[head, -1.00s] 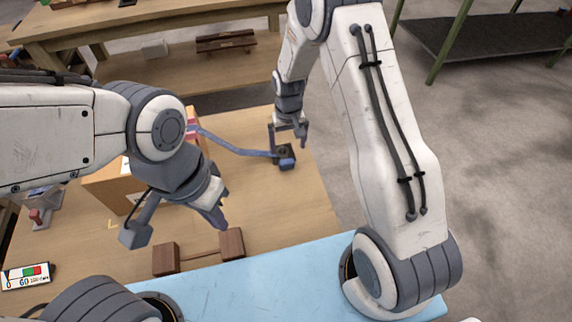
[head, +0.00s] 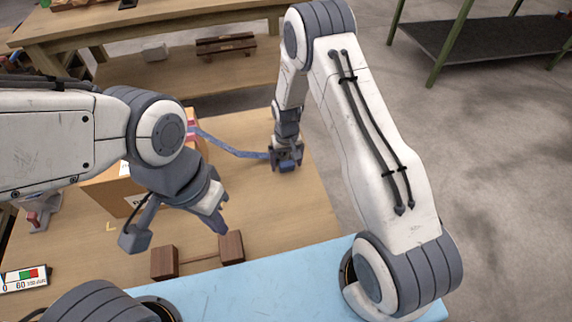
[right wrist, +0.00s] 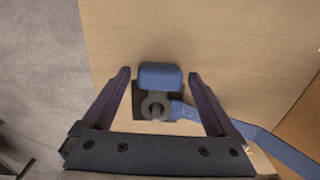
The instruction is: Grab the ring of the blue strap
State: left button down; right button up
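The blue strap (head: 225,146) runs from the cardboard box (head: 110,182) across the table to a dark base under my right gripper. In the right wrist view the strap (right wrist: 250,132) ends at a dark round ring (right wrist: 155,105) beside a blue block (right wrist: 160,76). My right gripper (right wrist: 157,85) is open, pointing down, with its fingers apart on either side of the ring and block. In the head view my right gripper (head: 286,162) hides most of the ring. My left gripper (head: 175,232) is open and empty, in front of the box.
Two brown wooden blocks joined by a thin bar (head: 198,258) stand near the blue mat (head: 250,285). A small display (head: 22,279) lies at the left. The wooden table (head: 285,215) is clear around the front right.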

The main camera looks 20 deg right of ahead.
grip_shut()
jog(key=shift+r, duration=0.15)
